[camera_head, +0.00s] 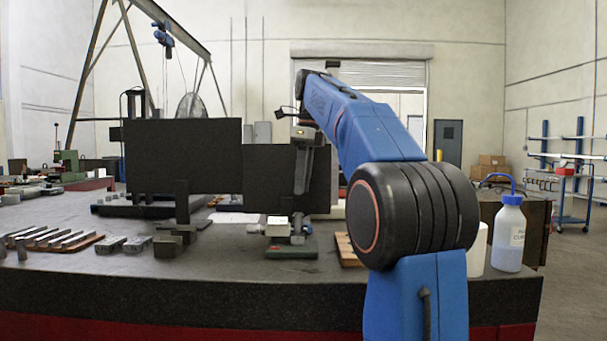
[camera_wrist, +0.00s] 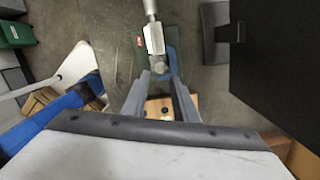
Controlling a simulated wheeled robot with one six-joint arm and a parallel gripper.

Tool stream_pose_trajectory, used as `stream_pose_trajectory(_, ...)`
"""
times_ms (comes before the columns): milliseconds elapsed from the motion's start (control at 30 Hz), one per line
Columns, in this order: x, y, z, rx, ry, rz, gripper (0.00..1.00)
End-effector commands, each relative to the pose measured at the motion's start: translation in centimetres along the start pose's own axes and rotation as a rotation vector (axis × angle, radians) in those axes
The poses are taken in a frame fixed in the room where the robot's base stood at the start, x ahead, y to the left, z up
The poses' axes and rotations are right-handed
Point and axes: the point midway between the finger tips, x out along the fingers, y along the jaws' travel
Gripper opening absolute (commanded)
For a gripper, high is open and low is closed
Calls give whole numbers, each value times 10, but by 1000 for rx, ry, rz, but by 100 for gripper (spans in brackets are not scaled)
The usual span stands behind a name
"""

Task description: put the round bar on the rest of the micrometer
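The micrometer (camera_head: 278,228) stands on a green base near the table's front edge in the head view. In the wrist view its silver barrel and pale body (camera_wrist: 154,38) lie just beyond my fingertips, with the green base and a red label beside it. My gripper (camera_wrist: 159,80) points down with its two grey fingers apart. I see nothing clearly held between them. I cannot pick out the round bar. I cannot tell whether the fingers touch the micrometer.
A wooden block with holes (camera_wrist: 160,107) shows between the fingers. Large black panels (camera_head: 182,156) stand behind the micrometer. Steel bars on a wooden board (camera_head: 55,238) and grey blocks (camera_head: 138,243) lie left. A white bottle (camera_head: 509,238) stands right.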

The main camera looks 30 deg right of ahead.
Motion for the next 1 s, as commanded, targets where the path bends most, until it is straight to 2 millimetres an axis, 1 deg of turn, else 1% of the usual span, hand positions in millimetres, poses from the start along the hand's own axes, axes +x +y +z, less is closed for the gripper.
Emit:
stream_pose_trajectory(33, -6, -1, 0, 0, -1, -2, 26)
stream_pose_trajectory(100, -13, -1, 0, 0, -1, -1, 26)
stream_pose_trajectory(300, -25, 0, 0, 0, -1, -1, 26)
stream_pose_trajectory(1000, -27, 0, 0, 0, -1, -1, 26)
